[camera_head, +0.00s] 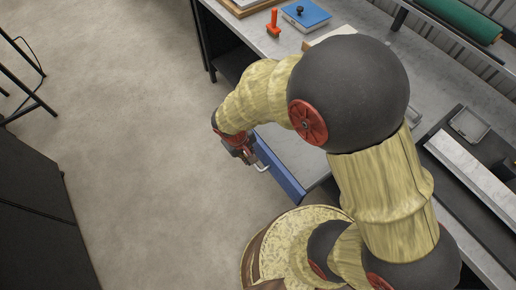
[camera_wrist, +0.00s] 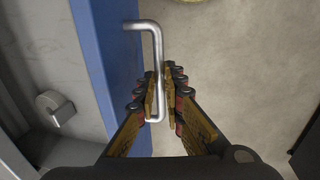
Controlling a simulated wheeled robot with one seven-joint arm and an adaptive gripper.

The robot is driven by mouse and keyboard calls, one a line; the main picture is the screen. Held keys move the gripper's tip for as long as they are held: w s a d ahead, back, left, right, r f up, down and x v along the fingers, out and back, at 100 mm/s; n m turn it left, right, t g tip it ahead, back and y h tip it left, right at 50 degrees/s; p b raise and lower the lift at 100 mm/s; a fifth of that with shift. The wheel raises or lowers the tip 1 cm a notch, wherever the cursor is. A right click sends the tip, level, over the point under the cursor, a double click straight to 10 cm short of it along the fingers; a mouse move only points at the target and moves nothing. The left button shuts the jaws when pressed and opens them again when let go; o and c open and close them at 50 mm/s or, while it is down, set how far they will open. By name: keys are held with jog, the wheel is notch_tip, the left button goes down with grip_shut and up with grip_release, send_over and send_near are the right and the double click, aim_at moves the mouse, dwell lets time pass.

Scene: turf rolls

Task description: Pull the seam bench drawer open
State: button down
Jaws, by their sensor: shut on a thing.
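The seam bench drawer has a blue front (camera_head: 279,168), which also shows as a blue panel in the wrist view (camera_wrist: 104,60). It stands out from the bench, with a grey surface visible behind it that looks like the drawer's inside. Its silver bar handle (camera_wrist: 149,28) sticks out from the front, and one end shows in the head view (camera_head: 262,168). My gripper (camera_wrist: 162,96) is shut on the handle's straight bar, a finger on each side. In the head view my gripper (camera_head: 243,155) is beside the drawer front; my arm hides part of the drawer and bench.
A dark cabinet (camera_head: 40,200) and a stool frame (camera_head: 28,95) stand at left. The floor (camera_head: 130,120) between is clear.

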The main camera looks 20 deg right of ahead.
jog(key=shift+s+a, duration=0.1)
jog(key=shift+a, duration=0.35)
jog(key=c, duration=1.9)
grip_release()
jog(key=r, duration=0.4)
jog(key=a+r, duration=0.1)
jog(key=r, duration=0.3)
jog(key=a+r, duration=0.1)
jog(key=r, duration=0.2)
jog(key=shift+s+a+r, duration=0.1)
jog(key=shift+s+r, duration=0.3)
